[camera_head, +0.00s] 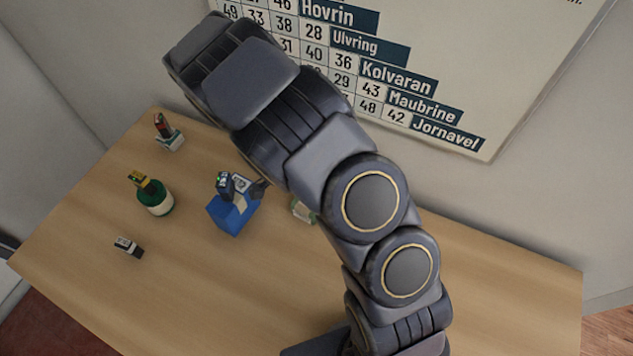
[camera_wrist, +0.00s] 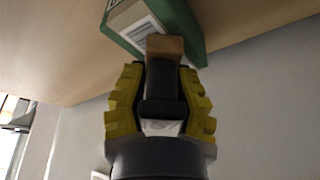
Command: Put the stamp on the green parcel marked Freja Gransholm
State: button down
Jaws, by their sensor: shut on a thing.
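In the wrist view my gripper (camera_wrist: 160,105) has yellow-padded fingers shut on the stamp (camera_wrist: 165,46), which has a brown block at its far end and a dark handle between the fingers. The green parcel (camera_wrist: 184,18) is just beyond the block, with a pale label (camera_wrist: 135,18) on the face toward me. The block overlaps this face in the picture; I cannot tell whether it touches. The name is unreadable. In the head view a bit of a green-and-white thing (camera_head: 303,211), perhaps this parcel, shows beside my arm, which hides the stamp and most of my gripper.
A green-and-white round container (camera_head: 156,200) carries a small yellow-and-black thing. A small dark-and-white item (camera_head: 129,247) lies front left, another cluster (camera_head: 169,137) back left. The table's right side (camera_head: 510,285) is clear.

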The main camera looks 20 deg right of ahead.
jog(key=c, duration=0.9)
grip_release()
jog(key=shift+f, duration=0.1)
jog(key=v, duration=1.2)
jog(key=s+r+n+y, duration=0.2)
jog(key=s+r+n, duration=0.5)
jog(key=s+n, duration=0.2)
jog(key=s+r+n+g+y, duration=0.1)
jog(key=s+r+n+y, duration=0.1)
jog(key=s+r+n, duration=0.4)
jog(key=s+d+n, duration=0.1)
jog(key=s+n, duration=0.2)
jog(key=s, duration=0.4)
jog(key=shift+s+r+g, duration=0.3)
jog(key=shift+r, duration=0.1)
